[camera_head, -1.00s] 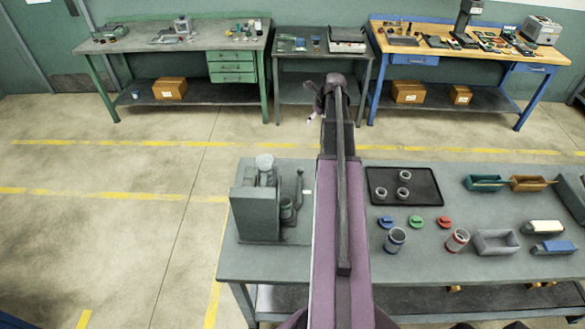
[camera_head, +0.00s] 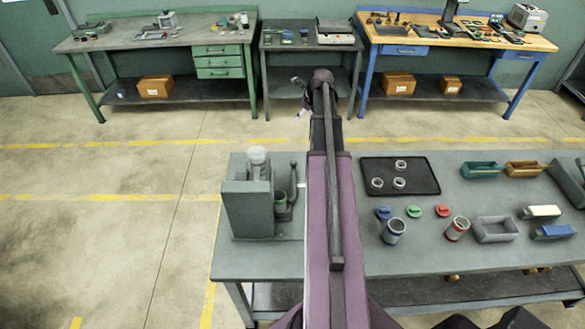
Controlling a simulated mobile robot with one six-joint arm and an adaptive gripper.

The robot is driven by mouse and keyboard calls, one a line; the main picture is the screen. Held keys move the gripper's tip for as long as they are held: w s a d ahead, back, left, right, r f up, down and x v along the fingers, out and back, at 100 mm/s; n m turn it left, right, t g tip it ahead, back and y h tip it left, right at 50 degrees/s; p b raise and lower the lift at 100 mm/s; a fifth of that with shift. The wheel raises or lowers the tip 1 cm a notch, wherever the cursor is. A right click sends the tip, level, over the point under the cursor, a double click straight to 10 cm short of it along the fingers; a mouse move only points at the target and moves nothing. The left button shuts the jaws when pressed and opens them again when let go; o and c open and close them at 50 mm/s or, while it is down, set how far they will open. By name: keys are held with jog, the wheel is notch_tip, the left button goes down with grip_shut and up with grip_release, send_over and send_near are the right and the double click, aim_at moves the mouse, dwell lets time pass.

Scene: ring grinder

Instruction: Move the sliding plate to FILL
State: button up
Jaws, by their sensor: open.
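The grinder (camera_head: 247,208) is a grey-green block machine at the left end of the near bench. A clear cylinder (camera_head: 258,163) stands on its top. A dark upright lever (camera_head: 293,183) and a small green-lined cup (camera_head: 280,201) are on its right side. I cannot pick out the sliding plate or a FILL mark; they are too small or hidden. My purple arm stretches up the middle of the view and covers the bench just right of the grinder.
Right of my arm, a black tray (camera_head: 420,181) holds several rings. Blue, green and red small parts, two cups (camera_head: 394,231), a grey bin (camera_head: 494,229) and coloured boxes lie on the near bench (camera_head: 349,258). Other workbenches stand along the back wall, with open floor between.

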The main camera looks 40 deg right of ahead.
jog(key=b, duration=1.7)
send_near(295, 162)
jog(key=r, duration=0.2)
jog(key=shift+s, duration=0.25)
jog(key=shift+f, duration=0.1)
jog(key=b+x, duration=1.2)
jog(key=x, duration=0.1)
jog(key=shift+w+f+b, duration=0.1)
jog(key=shift+f+b, duration=0.2)
grip_shut()
